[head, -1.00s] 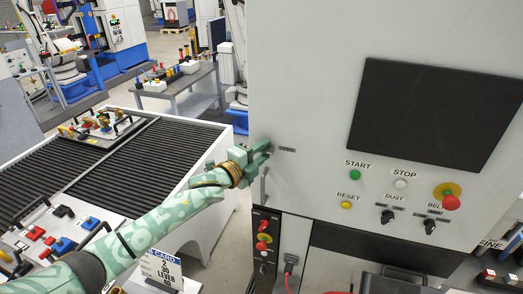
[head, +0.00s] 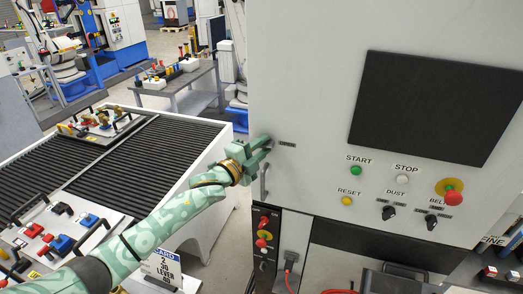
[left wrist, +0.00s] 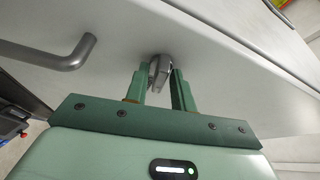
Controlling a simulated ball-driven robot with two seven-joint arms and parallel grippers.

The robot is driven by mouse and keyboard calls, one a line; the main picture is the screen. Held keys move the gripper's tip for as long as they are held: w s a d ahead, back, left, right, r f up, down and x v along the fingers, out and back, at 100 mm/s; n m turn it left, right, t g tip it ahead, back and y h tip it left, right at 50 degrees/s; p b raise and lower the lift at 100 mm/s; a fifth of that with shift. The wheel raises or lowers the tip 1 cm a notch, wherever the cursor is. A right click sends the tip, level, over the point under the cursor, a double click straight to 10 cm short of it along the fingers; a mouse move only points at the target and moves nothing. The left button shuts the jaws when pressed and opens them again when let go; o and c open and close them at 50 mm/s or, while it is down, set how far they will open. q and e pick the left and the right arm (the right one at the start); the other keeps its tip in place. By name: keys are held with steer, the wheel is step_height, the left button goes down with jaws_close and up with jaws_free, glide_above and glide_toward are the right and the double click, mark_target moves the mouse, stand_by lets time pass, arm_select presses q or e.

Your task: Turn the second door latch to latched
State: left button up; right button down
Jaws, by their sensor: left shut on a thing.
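My left gripper (head: 264,148) is at the left edge of the white cabinet's front, beside a small dark label. In the left wrist view its two green fingers (left wrist: 160,88) are closed around a small grey door latch (left wrist: 158,68) on the pale panel. The fingers hide the latch in the head view, so I cannot read its position against the label. My right gripper is not in view.
A grey bar handle (head: 264,184) is just below the gripper and also shows in the left wrist view (left wrist: 72,56). The cabinet (head: 310,60) carries buttons, knobs and a dark screen (head: 435,105). A fixture table (head: 205,200) stands to the left.

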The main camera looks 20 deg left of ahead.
arm_select(q)
steer(key=n+t+b, duration=0.1)
steer(key=n, duration=0.1)
steer(key=n+b, duration=0.1)
steer(key=n, duration=0.2)
steer(key=shift+f+t, duration=0.35)
steer(key=shift+t, duration=0.05)
steer(key=n+y, duration=0.1)
steer(key=n, duration=0.1)
steer(key=n+t+b, duration=0.1)
steer(key=n, duration=0.1)
steer(key=shift+d+n+t+y, duration=0.15)
steer(key=shift+n+t+y, duration=0.15)
steer(key=shift+y, duration=0.1)
steer(key=n+t+y, duration=0.1)
steer(key=n+y, duration=0.1)
steer(key=n, duration=0.2)
steer(key=shift+n+b, duration=0.35)
steer(key=shift+n, duration=0.05)
steer(key=shift+d+n+t+y, duration=0.1)
steer(key=shift+n+t+y, duration=0.1)
steer(key=shift+n+y, duration=0.9)
steer(key=shift+d+n+t+y, duration=0.15)
steer(key=shift+n+y, duration=0.25)
steer(key=shift+n, duration=1.4)
steer(key=shift+a+n+p, duration=0.1)
steer(key=shift+n+p, duration=0.2)
steer(key=o, duration=0.7)
